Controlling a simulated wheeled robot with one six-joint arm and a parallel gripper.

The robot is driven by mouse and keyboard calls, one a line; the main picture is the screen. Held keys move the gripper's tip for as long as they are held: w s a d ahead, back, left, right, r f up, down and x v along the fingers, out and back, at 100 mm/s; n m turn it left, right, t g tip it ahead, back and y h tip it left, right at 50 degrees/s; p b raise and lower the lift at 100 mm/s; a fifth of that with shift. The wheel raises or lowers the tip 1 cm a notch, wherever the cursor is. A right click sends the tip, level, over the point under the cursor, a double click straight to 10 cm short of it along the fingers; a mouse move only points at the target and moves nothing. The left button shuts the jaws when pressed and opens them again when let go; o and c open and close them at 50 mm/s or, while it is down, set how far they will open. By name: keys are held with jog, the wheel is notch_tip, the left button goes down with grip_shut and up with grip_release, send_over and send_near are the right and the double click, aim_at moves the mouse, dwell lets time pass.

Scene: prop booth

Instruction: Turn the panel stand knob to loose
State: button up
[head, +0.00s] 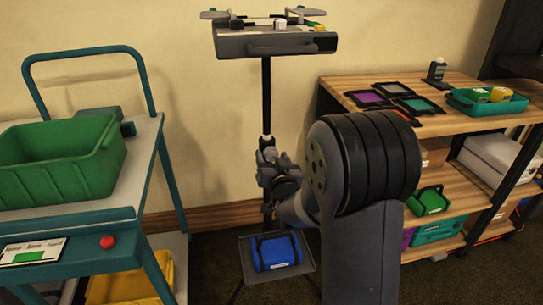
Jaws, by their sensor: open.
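The panel stand is a thin black pole (266,95) in the middle of the head view, with a grey tray (285,44) on top. My arm comes in from the lower right and covers part of the scene beside the pole. My gripper (268,160) is small in the view, at the pole's mid-height, below the tray. It is open, beside or around the stand's fittings there. The knob cannot be told apart from the grey parts at that spot, so its setting and any contact are not clear.
A blue case (276,252) sits on a low tray (245,262) at the stand's foot. A teal cart (150,170) with a green bin (62,165) stands left. A wooden shelf (455,124) with dark-framed panels (366,98) and a teal tray (484,107) stands right.

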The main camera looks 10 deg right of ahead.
jog(key=shift+w, duration=0.85)
jog(key=c, duration=1)
jog(key=m+b, duration=0.2)
jog(key=b, duration=0.1)
jog(key=shift+f, duration=0.3)
jog(key=shift+r+m+b, duration=0.25)
jog(key=shift+m+b, duration=0.55)
jog(key=shift+m, duration=0.2)
jog(key=o, duration=1)
